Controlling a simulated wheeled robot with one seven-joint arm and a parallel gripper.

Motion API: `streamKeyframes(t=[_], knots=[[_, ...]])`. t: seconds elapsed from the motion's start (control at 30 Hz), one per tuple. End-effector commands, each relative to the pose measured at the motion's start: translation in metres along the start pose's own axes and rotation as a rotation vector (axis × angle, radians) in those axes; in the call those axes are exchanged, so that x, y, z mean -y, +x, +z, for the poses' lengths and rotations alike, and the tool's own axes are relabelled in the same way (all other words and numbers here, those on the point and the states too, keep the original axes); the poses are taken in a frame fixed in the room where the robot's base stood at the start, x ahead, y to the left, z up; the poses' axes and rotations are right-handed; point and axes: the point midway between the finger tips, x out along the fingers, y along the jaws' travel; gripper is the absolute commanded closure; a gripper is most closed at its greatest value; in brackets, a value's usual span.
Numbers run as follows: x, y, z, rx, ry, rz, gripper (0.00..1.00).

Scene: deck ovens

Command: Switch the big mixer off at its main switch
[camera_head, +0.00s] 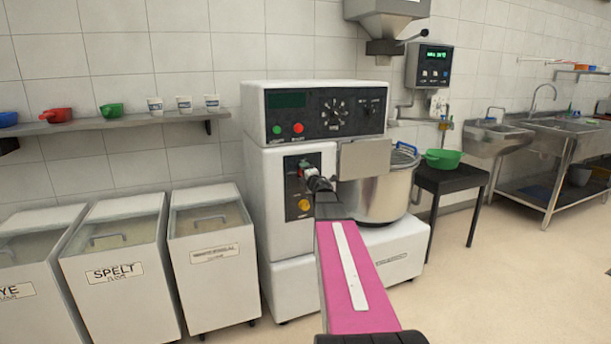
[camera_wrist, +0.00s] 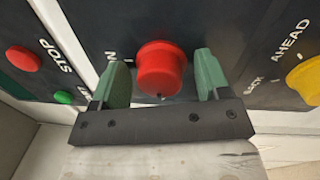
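The big mixer (camera_head: 275,165) stands against the tiled wall, with a dark switch panel (camera_head: 292,207) on its front left. My gripper (camera_head: 312,180) is at this panel and hides part of it. In the wrist view, a round red knob (camera_wrist: 161,70) sits between the two green fingers of my gripper (camera_wrist: 161,80). The fingers are open, with a gap visible on each side of the knob. White marks beside the knob are partly hidden by the left finger, so its setting cannot be read.
A yellow knob (camera_wrist: 306,80) marked AHEAD and BACK is right of my gripper in the wrist view. A red STOP button (camera_wrist: 23,59) and a green button (camera_wrist: 64,97) are at left. Flour bins (camera_head: 120,270) stand left of the mixer, a black table (camera_head: 455,180) right.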

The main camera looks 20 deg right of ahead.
Motion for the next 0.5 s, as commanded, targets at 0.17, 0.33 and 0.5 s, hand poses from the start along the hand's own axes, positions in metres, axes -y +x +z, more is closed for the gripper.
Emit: streamKeyframes(t=[0.17, 0.33, 0.5], knots=[[0.001, -0.005, -0.001, 0.000, 0.000, -0.001, 0.30], [0.000, -0.021, -0.001, 0.001, 0.000, -0.002, 0.30], [0.000, -0.050, -0.001, 0.001, 0.000, -0.001, 0.30]])
